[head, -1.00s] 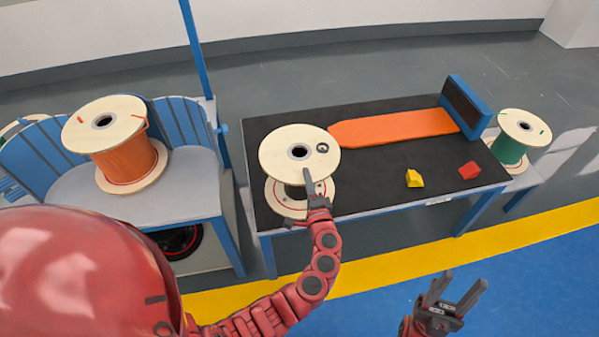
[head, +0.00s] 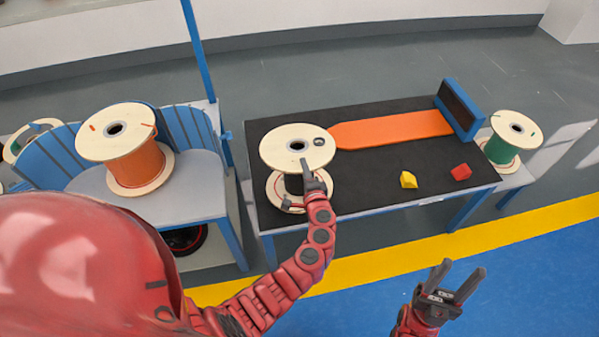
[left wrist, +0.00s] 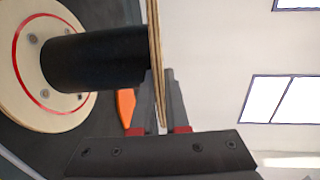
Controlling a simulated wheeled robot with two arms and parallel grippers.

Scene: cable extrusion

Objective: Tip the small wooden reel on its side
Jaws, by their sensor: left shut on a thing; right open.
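The small wooden reel (head: 285,150) stands upright on the black-topped table, with pale round flanges and a dark core. In the left wrist view its black core (left wrist: 85,60) runs between the bottom flange (left wrist: 28,85), which has a red ring, and the top flange, seen edge-on. My left gripper (head: 306,166) is at the near edge of the top flange. In the left wrist view my left gripper (left wrist: 158,78) is shut on that flange, one finger on each side. My right gripper (head: 461,272) is open and empty in front of the table, away from the reel.
An orange strip (head: 385,130) lies on the table (head: 350,180), leading to a blue block (head: 460,108). A yellow piece (head: 408,180) and a red piece (head: 461,172) lie near its front edge. An orange-wound reel (head: 138,165) stands left, a green-wound reel (head: 500,150) right.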

